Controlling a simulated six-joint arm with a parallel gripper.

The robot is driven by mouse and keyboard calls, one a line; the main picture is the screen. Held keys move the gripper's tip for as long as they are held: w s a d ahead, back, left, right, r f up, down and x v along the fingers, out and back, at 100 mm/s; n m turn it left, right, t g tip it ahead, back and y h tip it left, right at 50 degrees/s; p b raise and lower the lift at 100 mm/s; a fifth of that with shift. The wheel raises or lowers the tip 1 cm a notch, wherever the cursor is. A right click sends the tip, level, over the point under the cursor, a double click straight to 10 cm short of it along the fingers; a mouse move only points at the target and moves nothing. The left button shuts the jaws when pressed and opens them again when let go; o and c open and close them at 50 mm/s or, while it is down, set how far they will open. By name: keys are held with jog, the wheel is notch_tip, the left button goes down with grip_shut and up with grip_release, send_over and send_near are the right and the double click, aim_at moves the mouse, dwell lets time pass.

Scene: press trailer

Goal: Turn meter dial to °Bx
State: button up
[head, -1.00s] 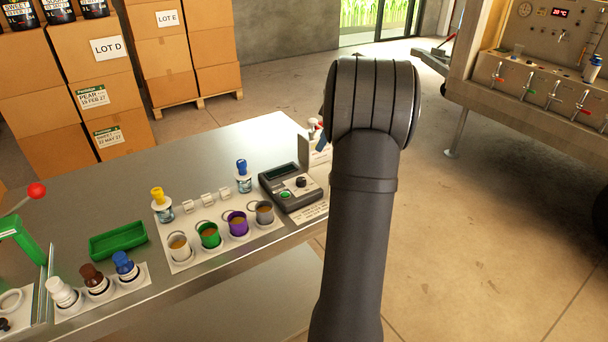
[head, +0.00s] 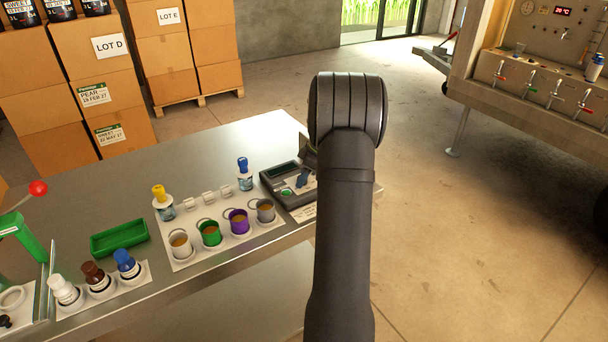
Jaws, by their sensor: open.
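The meter (head: 275,183) is a dark grey box with a small display (head: 284,168) and a green button (head: 287,192). It stands at the right end of the steel table. Its dial is hidden behind my gripper in this view, so its setting cannot be read. My gripper (head: 304,179) is open and sits over the right part of the meter's face, pointing down at the dial's place. Most of it is hidden behind my arm. I cannot tell whether the fingers touch the dial.
Left of the meter stand a blue-capped bottle (head: 244,174), a yellow-capped bottle (head: 163,203) and several cups, including a purple one (head: 239,222), on a white mat (head: 188,262). A green tray (head: 119,237) lies farther left. The steel table (head: 200,150) is clear behind them.

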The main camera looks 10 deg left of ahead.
jog(key=c, duration=1)
jog(key=shift+o, duration=0.2)
jog(key=shift+m, duration=0.4)
jog(key=m+t, duration=0.1)
jog(key=m, duration=0.1)
jog(key=m+t, duration=0.1)
jog(key=m, duration=0.2)
jog(key=shift+s+m, duration=0.2)
jog(key=shift+m, duration=0.1)
jog(key=m+t+h, duration=0.1)
jog(key=m, duration=0.1)
jog(key=m+h, duration=0.1)
jog(key=m, duration=0.2)
jog(key=shift+s+a+t, duration=0.1)
jog(key=shift+t, duration=0.3)
jog(key=shift+m, duration=0.3)
